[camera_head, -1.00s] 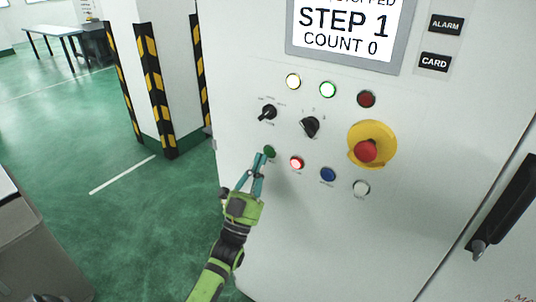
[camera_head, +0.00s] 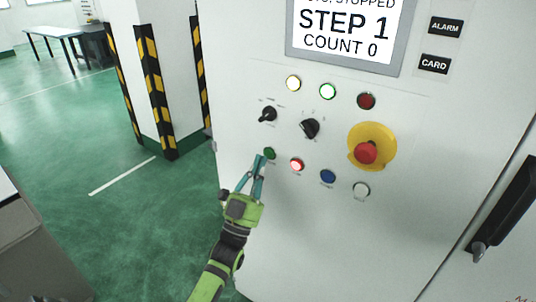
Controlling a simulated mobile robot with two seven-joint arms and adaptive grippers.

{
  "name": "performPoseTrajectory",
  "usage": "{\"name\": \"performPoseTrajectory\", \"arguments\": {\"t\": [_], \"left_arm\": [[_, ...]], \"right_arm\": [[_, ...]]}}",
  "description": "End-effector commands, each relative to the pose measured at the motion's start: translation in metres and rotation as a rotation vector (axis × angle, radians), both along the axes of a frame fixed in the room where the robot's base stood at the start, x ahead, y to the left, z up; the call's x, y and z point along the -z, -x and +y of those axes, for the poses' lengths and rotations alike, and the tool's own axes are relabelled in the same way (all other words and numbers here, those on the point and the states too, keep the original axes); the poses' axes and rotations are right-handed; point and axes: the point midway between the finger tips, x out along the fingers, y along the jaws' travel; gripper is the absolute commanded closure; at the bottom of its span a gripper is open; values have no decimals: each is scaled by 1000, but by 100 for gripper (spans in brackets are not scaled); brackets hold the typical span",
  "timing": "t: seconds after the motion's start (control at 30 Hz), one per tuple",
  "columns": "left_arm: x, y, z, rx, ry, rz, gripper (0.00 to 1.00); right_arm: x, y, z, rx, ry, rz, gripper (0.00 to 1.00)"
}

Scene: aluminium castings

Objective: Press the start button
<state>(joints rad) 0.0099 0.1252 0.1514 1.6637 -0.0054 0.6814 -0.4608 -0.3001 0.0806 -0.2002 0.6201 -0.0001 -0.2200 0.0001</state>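The green button (camera_head: 269,153), likely the start button, is at the left end of the lower row on the white control panel (camera_head: 300,225); its label is too small to read. My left gripper (camera_head: 261,157) reaches up from below with its teal fingertips close together and empty. The tips are just left of the green button; I cannot tell whether they touch it. My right gripper is not in view.
The lit red button (camera_head: 296,164), blue button (camera_head: 328,176) and white button (camera_head: 361,188) follow to the right. A red emergency stop (camera_head: 367,152) on yellow sticks out. Two black knobs sit above. The screen (camera_head: 346,28) reads STEP 1, COUNT 0.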

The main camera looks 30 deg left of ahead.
Motion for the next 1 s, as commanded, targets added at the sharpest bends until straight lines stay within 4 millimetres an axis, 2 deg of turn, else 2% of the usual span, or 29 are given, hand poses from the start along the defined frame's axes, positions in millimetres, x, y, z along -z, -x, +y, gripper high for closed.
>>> {"name": "performPoseTrajectory", "arguments": {"t": [1.0], "left_arm": [[0, -10, -1, 0, 0, 0, 100]], "right_arm": [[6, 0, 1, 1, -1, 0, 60]]}}
